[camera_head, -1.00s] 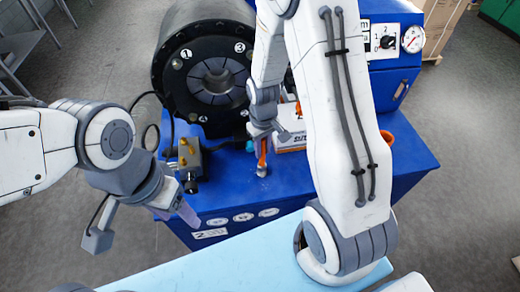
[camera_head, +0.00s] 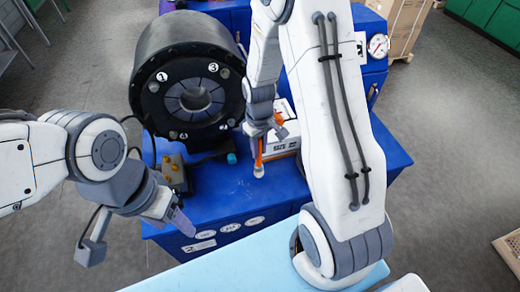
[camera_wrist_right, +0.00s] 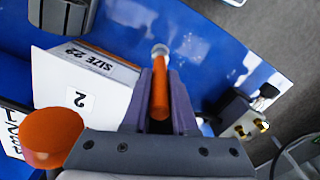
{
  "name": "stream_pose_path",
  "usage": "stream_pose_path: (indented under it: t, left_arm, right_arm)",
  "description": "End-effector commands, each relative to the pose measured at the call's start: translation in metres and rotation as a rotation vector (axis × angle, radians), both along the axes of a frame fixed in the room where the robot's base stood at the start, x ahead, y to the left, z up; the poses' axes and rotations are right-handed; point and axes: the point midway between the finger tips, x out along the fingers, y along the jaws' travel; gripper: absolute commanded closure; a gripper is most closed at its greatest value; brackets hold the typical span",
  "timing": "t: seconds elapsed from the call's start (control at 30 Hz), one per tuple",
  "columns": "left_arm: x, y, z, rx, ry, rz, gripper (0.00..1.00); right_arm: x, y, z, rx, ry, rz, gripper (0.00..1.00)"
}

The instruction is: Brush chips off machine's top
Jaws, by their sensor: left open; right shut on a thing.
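The machine's blue top (camera_head: 222,190) lies below the black round crimping head (camera_head: 195,95). A few faint pale specks show on the top; I cannot tell surely which are chips. My right gripper (camera_head: 259,140) is shut on an orange-handled brush (camera_head: 258,160). The brush points down with its pale tip at or just above the top; contact is unclear. In the right wrist view the brush (camera_wrist_right: 159,92) sits between the fingers of the right gripper (camera_wrist_right: 160,100). My left gripper (camera_head: 180,221) is open and empty by the machine's front left edge.
A white box marked SIZE (camera_head: 284,145) stands behind the brush; it also shows in the right wrist view (camera_wrist_right: 90,92). A control box with yellow buttons (camera_head: 174,172) stands at the left. An orange round thing (camera_wrist_right: 50,137) is near the box.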

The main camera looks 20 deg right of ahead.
Motion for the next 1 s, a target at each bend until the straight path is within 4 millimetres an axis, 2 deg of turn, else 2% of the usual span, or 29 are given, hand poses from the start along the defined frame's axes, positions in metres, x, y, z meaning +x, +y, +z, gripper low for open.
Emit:
stream_pose_path:
  t: [0.03,0.1,0.4,1.0]
  left_arm:
    - [0.000,0.000,0.008,0.000,0.000,-0.001,0.38]
    - [0.000,0.000,0.014,0.000,0.000,-0.002,0.38]
    - [0.000,0.000,0.030,0.000,0.000,0.000,0.38]
    - [0.000,0.000,0.031,0.000,0.000,0.000,0.38]
  right_arm:
    - [0.000,0.001,0.009,0.000,-0.001,0.001,1.00]
    - [0.001,0.001,0.016,0.000,-0.001,0.002,1.00]
    - [0.001,0.003,0.035,0.000,0.000,0.004,1.00]
    - [0.001,0.004,0.036,0.000,0.000,0.004,1.00]
